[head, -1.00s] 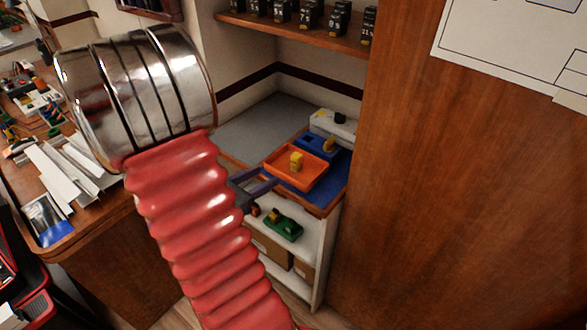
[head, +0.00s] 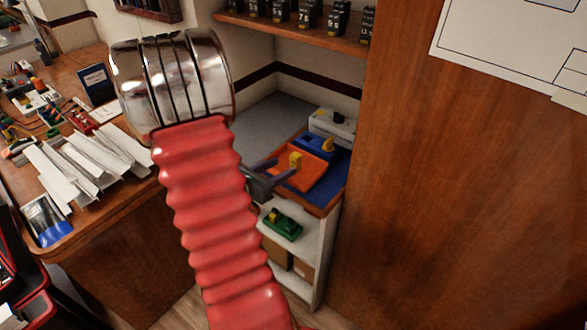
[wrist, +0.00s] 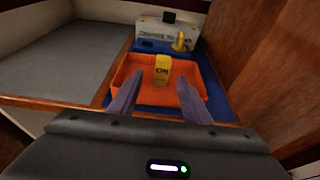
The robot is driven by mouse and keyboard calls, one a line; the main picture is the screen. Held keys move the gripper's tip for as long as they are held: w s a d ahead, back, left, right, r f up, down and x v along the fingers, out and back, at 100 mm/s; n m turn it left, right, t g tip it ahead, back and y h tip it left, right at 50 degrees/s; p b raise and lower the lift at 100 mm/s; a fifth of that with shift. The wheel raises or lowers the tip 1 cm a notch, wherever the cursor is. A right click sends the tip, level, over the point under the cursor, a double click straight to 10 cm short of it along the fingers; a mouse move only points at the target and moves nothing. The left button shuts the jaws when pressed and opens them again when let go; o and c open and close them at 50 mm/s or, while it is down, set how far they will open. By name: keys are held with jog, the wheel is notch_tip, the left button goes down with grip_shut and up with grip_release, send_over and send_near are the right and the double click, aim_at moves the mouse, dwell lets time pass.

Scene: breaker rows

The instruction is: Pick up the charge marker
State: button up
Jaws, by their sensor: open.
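The charge marker appears to be the small yellow upright piece (wrist: 162,68) with dark lettering, standing in an orange tray (wrist: 192,108). In the head view the yellow piece (head: 295,160) stands in the same orange tray (head: 312,178). My gripper (wrist: 160,92) is open, its two purple-grey fingers pointing at the tray with the yellow piece between and beyond their tips. In the head view my gripper (head: 284,168) reaches in over the tray's left side, partly hidden by my red arm. I cannot tell whether the fingers touch the piece.
A blue mat (wrist: 222,95) lies under the tray. Behind it stands a light box (wrist: 152,36) with lettering and a yellow hook-like part (wrist: 180,42). A wooden wall (wrist: 262,50) rises close on the right. The grey shelf top (wrist: 40,65) at left is clear.

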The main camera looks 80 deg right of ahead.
aim_at(292, 162)
jog(key=shift+s+d+f, duration=0.1)
jog(key=shift+d, duration=0.1)
jog(key=shift+x, duration=2.6)
jog(key=shift+c, duration=0.2)
grip_shut()
